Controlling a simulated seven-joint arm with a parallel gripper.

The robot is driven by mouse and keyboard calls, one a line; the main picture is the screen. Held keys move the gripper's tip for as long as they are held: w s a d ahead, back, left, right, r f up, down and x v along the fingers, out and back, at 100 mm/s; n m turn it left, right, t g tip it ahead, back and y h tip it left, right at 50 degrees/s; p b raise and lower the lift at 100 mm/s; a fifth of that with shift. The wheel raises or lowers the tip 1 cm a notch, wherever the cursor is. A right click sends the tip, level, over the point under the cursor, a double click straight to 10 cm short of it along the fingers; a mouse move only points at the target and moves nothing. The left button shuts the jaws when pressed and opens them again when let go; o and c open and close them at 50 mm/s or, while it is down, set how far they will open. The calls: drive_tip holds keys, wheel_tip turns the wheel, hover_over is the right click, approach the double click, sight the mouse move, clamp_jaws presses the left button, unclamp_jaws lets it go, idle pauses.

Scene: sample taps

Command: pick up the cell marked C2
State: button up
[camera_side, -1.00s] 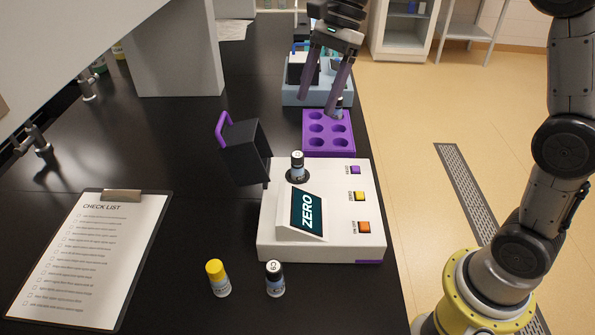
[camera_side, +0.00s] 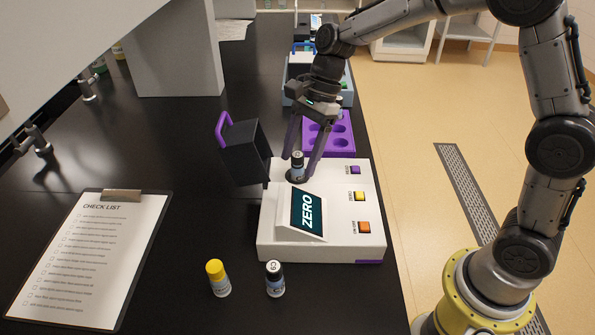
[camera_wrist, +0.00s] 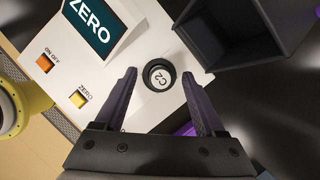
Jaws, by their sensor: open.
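The cell marked C2 (camera_wrist: 158,78), with a white top and dark rim, stands upright in the round well of the white instrument (camera_wrist: 145,112). In the side view the cell (camera_side: 297,161) shows its dark upper part and pale blue label behind the instrument's ZERO screen (camera_side: 307,212). My gripper (camera_side: 296,170) reaches down over the well, with one finger on each side of the cell. In the wrist view my gripper (camera_wrist: 159,75) is open, and gaps show between both fingers and the cell.
The instrument's dark, open lid (camera_side: 245,150) stands left of the well, close to my gripper; it also fills the top right of the wrist view (camera_wrist: 245,30). A purple rack (camera_side: 342,142) is behind. A yellow-capped cell (camera_side: 217,278) and cell C9 (camera_side: 275,279) stand in front. A clipboard (camera_side: 90,255) lies left.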

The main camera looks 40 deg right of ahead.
drive_tip(key=shift+x, duration=0.9)
clamp_jaws()
